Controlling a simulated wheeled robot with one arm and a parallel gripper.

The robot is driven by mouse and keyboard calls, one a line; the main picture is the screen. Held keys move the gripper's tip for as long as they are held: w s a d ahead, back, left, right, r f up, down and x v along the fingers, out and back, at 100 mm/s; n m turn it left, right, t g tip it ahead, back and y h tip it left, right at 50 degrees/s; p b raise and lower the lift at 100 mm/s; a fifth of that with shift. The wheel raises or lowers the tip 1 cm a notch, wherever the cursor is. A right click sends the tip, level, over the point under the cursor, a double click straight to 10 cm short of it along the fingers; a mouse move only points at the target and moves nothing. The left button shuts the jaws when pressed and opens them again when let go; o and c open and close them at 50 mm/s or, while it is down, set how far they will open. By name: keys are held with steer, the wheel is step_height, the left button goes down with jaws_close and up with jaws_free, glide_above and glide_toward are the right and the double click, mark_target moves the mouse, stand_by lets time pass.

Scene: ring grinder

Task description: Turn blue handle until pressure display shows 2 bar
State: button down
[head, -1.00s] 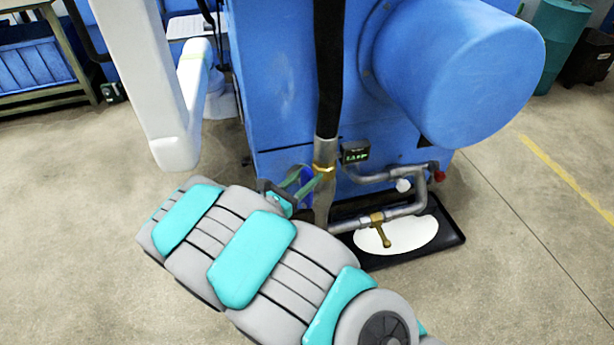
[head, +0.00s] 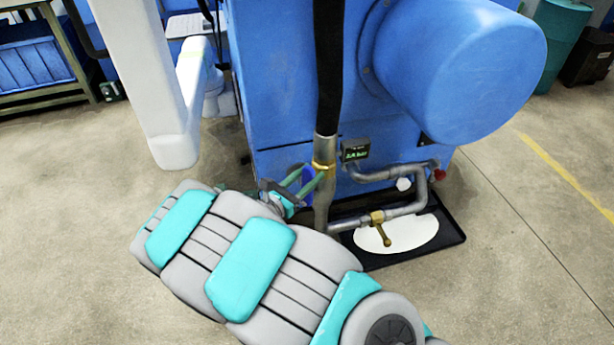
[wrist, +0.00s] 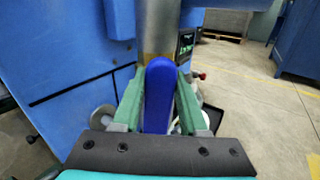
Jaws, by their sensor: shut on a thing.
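The blue handle (wrist: 158,95) stands upright between the two green fingers of my gripper (wrist: 158,100) in the wrist view, in front of the grey vertical pipe (wrist: 158,25). My gripper is shut on it. In the head view only a small part of the blue handle (head: 308,172) shows between the fingers (head: 304,184), next to the brass fitting on the pipe. The pressure display (head: 355,151) is a small dark box with green characters, right of the pipe; its reading is too blurred to tell. It also shows edge-on in the wrist view (wrist: 186,45).
The big blue machine (head: 275,85) stands close behind the handle. Right of the pipe are bent grey piping, a brass valve (head: 378,226) and a black tray (head: 452,238) with a white patch. Open floor lies to the left and right.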

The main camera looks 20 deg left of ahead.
steer(key=shift+s+d+f+m+b, duration=0.25)
steer(key=shift+d+m+b, duration=0.35)
steer(key=shift+m+b, duration=0.3)
steer(key=shift+s+d+f+m+b, duration=0.15)
steer(key=shift+s+d+m+b, duration=0.15)
steer(key=shift+d+m+b, duration=0.6)
steer(key=shift+s+d+f+m+b, duration=0.2)
steer(key=shift+s+d+m+b, duration=0.3)
steer(key=shift+b, duration=0.65)
steer(key=shift+w+a, duration=0.15)
steer(key=shift+w, duration=0.05)
steer(key=shift+c, duration=2.2)
jaws_free()
steer(key=v, duration=0.7)
steer(key=shift+s+p, duration=0.35)
steer(key=shift+s, duration=0.05)
steer(key=shift+s+a, duration=0.1)
steer(key=shift+a, duration=0.05)
